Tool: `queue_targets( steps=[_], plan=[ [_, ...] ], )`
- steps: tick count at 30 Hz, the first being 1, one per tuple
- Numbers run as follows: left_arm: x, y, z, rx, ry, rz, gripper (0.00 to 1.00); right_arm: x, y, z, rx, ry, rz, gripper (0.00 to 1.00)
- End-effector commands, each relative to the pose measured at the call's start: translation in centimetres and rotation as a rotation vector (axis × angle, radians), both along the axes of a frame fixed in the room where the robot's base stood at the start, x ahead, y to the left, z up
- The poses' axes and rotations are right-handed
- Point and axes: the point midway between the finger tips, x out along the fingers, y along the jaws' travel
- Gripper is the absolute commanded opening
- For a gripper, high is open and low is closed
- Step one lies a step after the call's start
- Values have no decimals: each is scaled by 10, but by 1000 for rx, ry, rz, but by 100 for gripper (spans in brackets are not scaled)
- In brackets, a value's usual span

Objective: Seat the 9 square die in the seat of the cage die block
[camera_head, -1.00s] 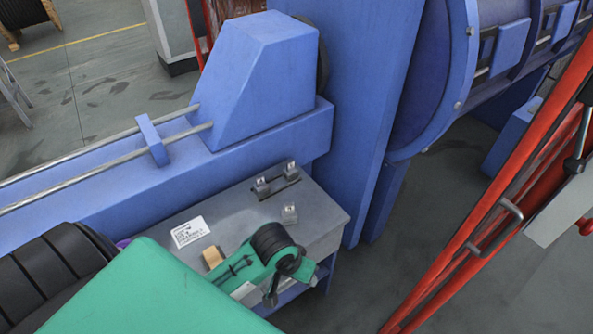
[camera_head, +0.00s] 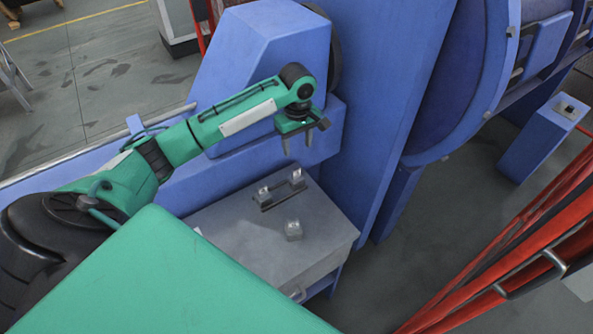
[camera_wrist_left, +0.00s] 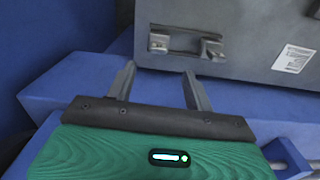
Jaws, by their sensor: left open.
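Three small metal dies show on the grey bench top in the head view: a left one (camera_head: 264,195) and a right one (camera_head: 297,178) at a dark slot, and one alone nearer the front (camera_head: 293,230). Their marks are too small to read, so I cannot tell which is the 9 square die. My left gripper (camera_head: 298,152) is open and empty, above and behind the slot, fingers pointing down. In the left wrist view its fingers (camera_wrist_left: 159,70) are apart, short of the slot (camera_wrist_left: 187,46). A blue post at right has a small dark fitting on top (camera_head: 565,108); I cannot tell whether it is the die block.
The grey bench (camera_head: 235,235) stands against a blue machine frame (camera_head: 370,110). A blue housing (camera_head: 255,50) rises behind my left arm. A red railing (camera_head: 520,245) crosses the right side. A white label (camera_wrist_left: 293,58) lies on the bench in the wrist view.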

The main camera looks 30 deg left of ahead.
Motion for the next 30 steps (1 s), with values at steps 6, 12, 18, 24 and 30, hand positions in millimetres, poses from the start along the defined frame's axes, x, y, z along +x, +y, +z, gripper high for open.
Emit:
queue_targets(
  steps=[6,12,18,24,30],
  plan=[
    [3,8,-8,2,10,48,53,12,-10,2,-11,-14,4,36],
    [3,8,-48,3,10,47,53,6,-21,1,-23,-5,6,36],
    [3,7,-75,2,7,45,53,-6,-22,0,-25,10,6,36],
    [3,7,-89,2,8,44,53,-12,-13,2,-15,13,4,36],
    [3,8,-120,3,7,44,53,-15,-4,4,-2,8,2,36]
  ],
)
